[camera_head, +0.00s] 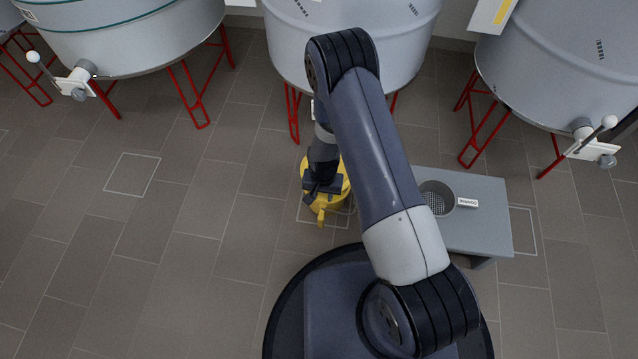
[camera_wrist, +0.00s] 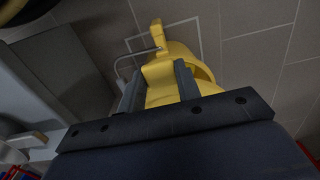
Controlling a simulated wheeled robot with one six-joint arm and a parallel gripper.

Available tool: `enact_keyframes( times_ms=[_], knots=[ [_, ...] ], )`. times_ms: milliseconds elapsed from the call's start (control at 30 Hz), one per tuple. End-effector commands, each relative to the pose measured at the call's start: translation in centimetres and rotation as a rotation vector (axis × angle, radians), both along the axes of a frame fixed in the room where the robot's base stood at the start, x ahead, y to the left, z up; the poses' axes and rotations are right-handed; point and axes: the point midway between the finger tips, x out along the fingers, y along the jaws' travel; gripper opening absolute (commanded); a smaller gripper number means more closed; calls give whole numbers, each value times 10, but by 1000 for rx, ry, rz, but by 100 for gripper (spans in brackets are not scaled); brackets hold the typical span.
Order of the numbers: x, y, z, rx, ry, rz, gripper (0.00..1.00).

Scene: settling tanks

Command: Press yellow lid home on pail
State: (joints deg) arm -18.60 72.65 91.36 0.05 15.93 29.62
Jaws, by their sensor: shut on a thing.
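The yellow lid (camera_head: 309,172) shows below my forearm in the head view, round with a tab sticking out toward the front. My gripper (camera_head: 324,186) is over it and partly covers it. In the wrist view my gripper (camera_wrist: 158,82) is shut on the raised yellow grip of the lid (camera_wrist: 161,72), one finger on each side. A thin wire handle (camera_wrist: 121,68) shows beside the yellow, likely the pail's. The pail's body is mostly hidden, and I cannot tell it apart from the lid. I cannot tell whether the lid sits flush or tilted.
A grey bench (camera_head: 488,222) with a round mesh-bottomed opening (camera_head: 436,199) and a white label (camera_head: 467,203) stands to the right. Large grey tanks (camera_head: 140,40) on red legs (camera_head: 190,95) line the back, with valves (camera_head: 75,82) sticking out. The tiled floor at left is clear.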

Motion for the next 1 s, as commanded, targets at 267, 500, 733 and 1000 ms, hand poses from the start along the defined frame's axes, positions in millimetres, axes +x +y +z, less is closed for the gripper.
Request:
enact_keyframes(
  times_ms=[267,500,733,1000],
  knots=[
    [0,0,-12,0,1,0,10],
    [0,0,-34,0,1,0,10],
    [0,0,-53,0,0,0,10],
    [0,0,-54,0,0,0,10]
  ],
)
